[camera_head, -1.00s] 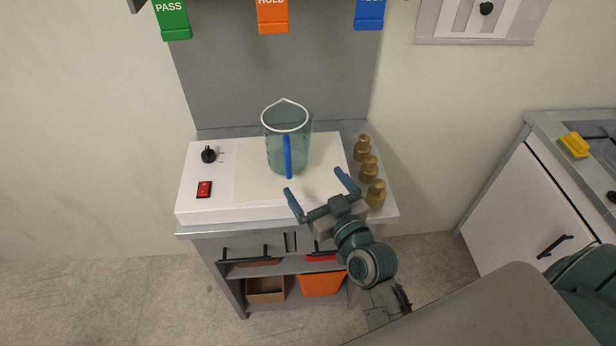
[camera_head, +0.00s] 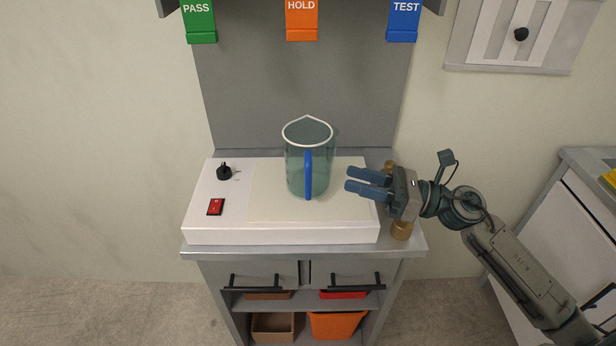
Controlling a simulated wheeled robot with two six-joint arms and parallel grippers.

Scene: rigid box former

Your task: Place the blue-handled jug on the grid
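The clear greenish jug (camera_head: 296,165) with a white rim and a blue handle (camera_head: 308,175) stands upright on a cream plate (camera_head: 265,207) on top of a white box-shaped unit. Its handle faces the front. My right gripper (camera_head: 348,180) is to the right of the jug, with its blue fingers pointing left towards it. The fingers are apart with nothing between them, and the tips look clear of the jug. I cannot make out a surface that is plainly a grid. My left gripper is not in view.
The white unit (camera_head: 205,233) has a black knob (camera_head: 224,171) and a red switch (camera_head: 216,207). Brass weights (camera_head: 401,230) stand along its right, partly hidden by my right gripper. PASS (camera_head: 199,22), HOLD (camera_head: 302,20) and TEST (camera_head: 404,20) tags hang above. The plate is bare left of the jug.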

